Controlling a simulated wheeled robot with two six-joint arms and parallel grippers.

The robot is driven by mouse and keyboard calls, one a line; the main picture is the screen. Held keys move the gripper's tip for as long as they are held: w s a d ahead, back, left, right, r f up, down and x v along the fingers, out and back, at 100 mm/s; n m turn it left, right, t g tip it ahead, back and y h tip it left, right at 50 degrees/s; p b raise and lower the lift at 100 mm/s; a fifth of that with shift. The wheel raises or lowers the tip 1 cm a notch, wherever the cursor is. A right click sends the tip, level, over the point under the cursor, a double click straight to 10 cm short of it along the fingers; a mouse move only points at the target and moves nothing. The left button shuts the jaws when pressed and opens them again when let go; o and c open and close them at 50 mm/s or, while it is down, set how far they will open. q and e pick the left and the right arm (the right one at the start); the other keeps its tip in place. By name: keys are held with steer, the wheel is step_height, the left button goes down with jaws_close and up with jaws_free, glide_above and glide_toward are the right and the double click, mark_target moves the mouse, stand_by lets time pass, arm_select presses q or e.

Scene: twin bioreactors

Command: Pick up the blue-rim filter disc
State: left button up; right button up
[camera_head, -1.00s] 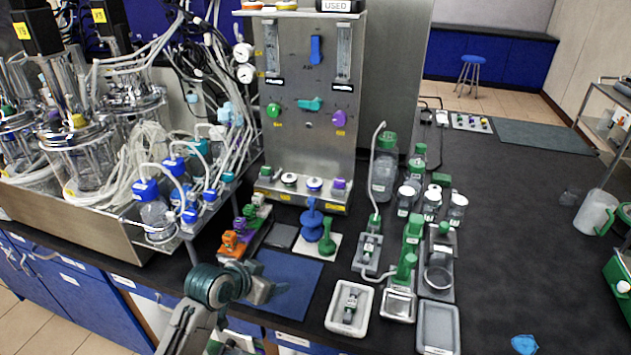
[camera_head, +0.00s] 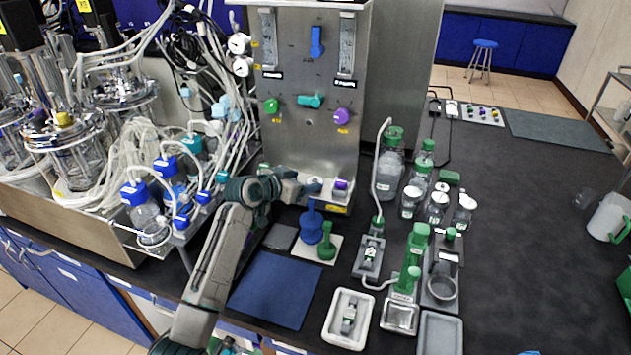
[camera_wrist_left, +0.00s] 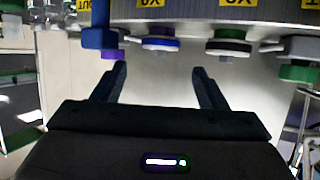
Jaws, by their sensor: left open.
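The blue-rim filter disc (camera_wrist_left: 160,44) shows in the left wrist view as a pale disc with a blue rim on the steel panel's lower ledge. That view appears upside down. My left gripper (camera_wrist_left: 158,74) is open and empty there. The disc lies beyond its fingertips, in line with the gap between them, and I see no contact. In the head view my left gripper (camera_head: 304,188) is at the ledge and largely covers the disc. My right gripper is not in view.
A purple fitting (camera_head: 341,184) is close beside the gripper on the ledge. A blue tool (camera_head: 311,224) and a green tool (camera_head: 327,245) stand below on a white base. The blue mat (camera_head: 275,290) is bare. Tubing and bottles crowd the left.

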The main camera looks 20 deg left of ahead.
mark_target(313, 180)
arm_select(q)
steer(key=p+x, duration=0.2)
steer(key=x, duration=0.2)
steer(key=shift+w+d+f, duration=0.1)
steer(key=shift+f, duration=0.1)
steer(key=shift+w+f, duration=0.15)
steer(key=shift+w, duration=0.05)
steer(key=shift+s, duration=0.1)
steer(key=shift+c, duration=0.7)
steer(key=c, duration=0.8)
